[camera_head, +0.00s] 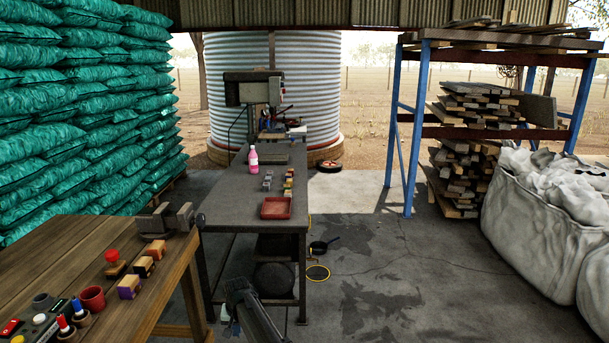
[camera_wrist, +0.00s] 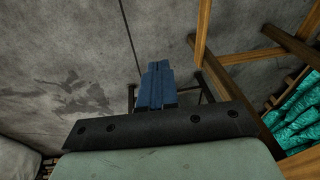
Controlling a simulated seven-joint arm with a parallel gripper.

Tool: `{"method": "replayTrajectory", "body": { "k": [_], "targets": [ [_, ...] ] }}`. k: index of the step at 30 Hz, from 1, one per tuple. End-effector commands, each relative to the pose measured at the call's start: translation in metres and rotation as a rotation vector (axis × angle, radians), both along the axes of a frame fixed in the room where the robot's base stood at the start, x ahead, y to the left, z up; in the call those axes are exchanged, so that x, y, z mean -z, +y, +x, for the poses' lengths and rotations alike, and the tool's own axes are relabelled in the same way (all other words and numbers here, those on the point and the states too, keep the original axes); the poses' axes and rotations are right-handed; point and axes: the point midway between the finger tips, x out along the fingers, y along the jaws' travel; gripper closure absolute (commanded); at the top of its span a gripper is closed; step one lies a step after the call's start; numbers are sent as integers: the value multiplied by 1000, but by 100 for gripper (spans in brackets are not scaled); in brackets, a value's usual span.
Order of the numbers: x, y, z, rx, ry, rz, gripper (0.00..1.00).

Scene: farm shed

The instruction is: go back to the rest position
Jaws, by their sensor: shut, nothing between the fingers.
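My gripper (camera_wrist: 158,68) shows in the wrist view with its blue fingers together and nothing between them. Below it in that view are bare concrete floor and table legs. In the head view a dark part of my arm (camera_head: 250,312) shows at the bottom edge, in front of the grey metal table (camera_head: 230,204). It is apart from the things on the tables. The gripper's fingers cannot be made out in the head view.
A wooden workbench (camera_head: 60,252) with a vise (camera_head: 166,219), blocks and a red cup (camera_head: 93,298) stands at left. The grey table bears a pink bottle (camera_head: 253,160) and a red tray (camera_head: 276,208).

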Motion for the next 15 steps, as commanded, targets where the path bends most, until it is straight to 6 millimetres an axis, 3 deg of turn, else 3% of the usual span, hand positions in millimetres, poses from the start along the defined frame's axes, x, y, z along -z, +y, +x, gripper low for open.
{"method": "replayTrajectory", "body": {
  "k": [1,6,15],
  "targets": [
    [21,-23,-13,5,24,-17,100],
    [81,-87,-47,15,94,-63,100],
    [167,-191,-128,27,228,-128,100]
  ]
}}
